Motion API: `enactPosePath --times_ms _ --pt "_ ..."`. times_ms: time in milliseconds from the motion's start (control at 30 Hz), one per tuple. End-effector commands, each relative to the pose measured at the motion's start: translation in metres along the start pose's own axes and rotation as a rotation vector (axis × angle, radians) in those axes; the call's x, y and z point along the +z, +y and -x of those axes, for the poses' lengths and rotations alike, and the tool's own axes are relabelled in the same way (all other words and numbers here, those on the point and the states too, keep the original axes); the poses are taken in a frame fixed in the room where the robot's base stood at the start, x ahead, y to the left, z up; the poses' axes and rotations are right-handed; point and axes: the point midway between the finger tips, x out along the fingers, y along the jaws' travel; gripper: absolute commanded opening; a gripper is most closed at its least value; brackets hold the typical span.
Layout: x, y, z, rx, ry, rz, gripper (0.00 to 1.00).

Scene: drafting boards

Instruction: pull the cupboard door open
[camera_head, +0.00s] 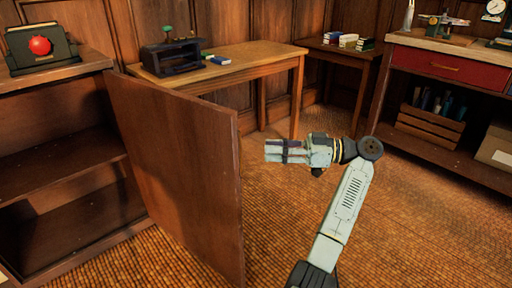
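The brown wooden cupboard door (180,170) stands swung wide open, jutting out toward me from the right side of the cupboard (60,158) at the left. The cupboard's inside shows, with a shelf and no objects that I can see. No handle shows on the visible face of the door. My gripper (268,151) is to the right of the door's free edge in the picture, pointing left, with a visible gap between them. Its fingers lie close together, but I cannot tell whether they are fully shut. I see nothing held in it.
A black device with a red ball (40,46) stands on the cupboard top. Behind the door is a wooden table (255,54) with a dark machine (174,56). A red-drawer bench (450,68) stands at the right, a crate (430,124) below. The woven floor (420,220) is clear around my arm.

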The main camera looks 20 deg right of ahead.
Motion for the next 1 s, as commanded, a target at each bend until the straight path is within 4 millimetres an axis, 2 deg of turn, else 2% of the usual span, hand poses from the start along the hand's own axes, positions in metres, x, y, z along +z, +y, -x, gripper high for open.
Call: enactPosePath --times_ms 67,200,767,867,967,1000 --pt "-0.001 0.000 0.011 0.002 -0.002 0.001 0.30" --pt "0.000 0.000 0.020 0.001 0.000 -0.001 0.30" --pt "-0.001 0.000 0.021 0.000 0.000 0.001 0.30" --pt "-0.009 0.006 0.008 0.012 -0.007 0.002 0.30" --pt "-0.034 0.021 -0.028 0.053 -0.024 0.010 0.30" --pt "-0.049 0.030 -0.049 0.080 -0.030 0.018 0.30"
